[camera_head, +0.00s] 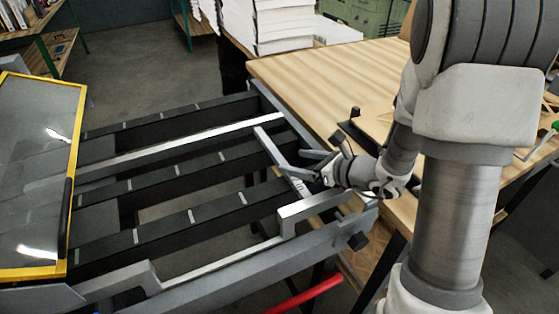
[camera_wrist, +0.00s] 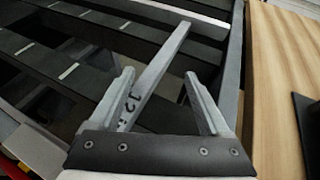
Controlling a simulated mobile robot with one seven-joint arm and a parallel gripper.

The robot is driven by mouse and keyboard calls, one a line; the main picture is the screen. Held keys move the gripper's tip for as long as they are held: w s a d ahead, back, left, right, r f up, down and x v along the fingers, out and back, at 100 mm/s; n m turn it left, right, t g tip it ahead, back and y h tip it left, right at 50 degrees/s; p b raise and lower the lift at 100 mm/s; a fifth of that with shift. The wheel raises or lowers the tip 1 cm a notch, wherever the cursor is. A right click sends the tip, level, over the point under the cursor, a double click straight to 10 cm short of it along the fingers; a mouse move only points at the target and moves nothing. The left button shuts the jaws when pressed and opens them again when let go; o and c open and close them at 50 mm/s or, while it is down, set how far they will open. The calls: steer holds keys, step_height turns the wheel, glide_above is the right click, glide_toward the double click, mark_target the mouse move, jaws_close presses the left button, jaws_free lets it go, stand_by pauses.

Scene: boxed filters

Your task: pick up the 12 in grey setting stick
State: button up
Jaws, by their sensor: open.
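The grey setting stick (camera_head: 272,148) is a slim, flat bar with dark "12" lettering near its near end. In the head view it lies slantwise at the right end of the dark slatted frame. In the wrist view the stick (camera_wrist: 158,72) runs from upper right down to lower left, passing between the two fingers. My gripper (camera_head: 300,163) is open over the stick's near part, and its fingers (camera_wrist: 160,74) stand apart on either side of it. I cannot tell the height gap, or whether a finger touches it. The stick's near end is partly hidden by my gripper.
The slatted frame (camera_head: 190,125) has dark bars, open gaps and raised metal rails. A wooden table (camera_head: 310,85) adjoins it at right, with dark items near my wrist. A yellow-edged panel (camera_head: 75,150) stands at left. A red bar (camera_head: 305,297) sits low in front.

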mark_target(283, 159)
steer(key=shift+x, duration=2.7)
jaws_close()
